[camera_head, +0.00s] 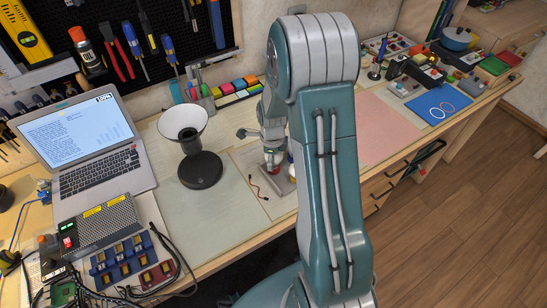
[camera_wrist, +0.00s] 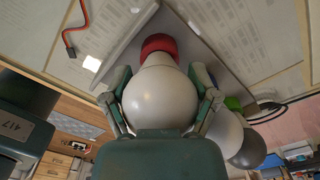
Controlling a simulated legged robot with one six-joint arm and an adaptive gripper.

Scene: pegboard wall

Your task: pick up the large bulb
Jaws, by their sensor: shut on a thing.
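The large bulb (camera_wrist: 160,95) is a round white globe with a red base (camera_wrist: 158,45), seen in the middle of the wrist view. My gripper (camera_wrist: 160,102) is shut on it, with one finger on each side of the globe. In the head view my gripper (camera_head: 273,150) is low over the workbench, partly hidden by my arm. Whether the bulb's base touches the surface below is unclear.
A smaller white bulb (camera_wrist: 226,134) and a grey bulb (camera_wrist: 248,150) are close beside my gripper. A black lamp with a white shade (camera_head: 184,124) stands left. A red-and-black cable (camera_head: 258,187) lies nearby. A laptop (camera_head: 85,150) stands further left.

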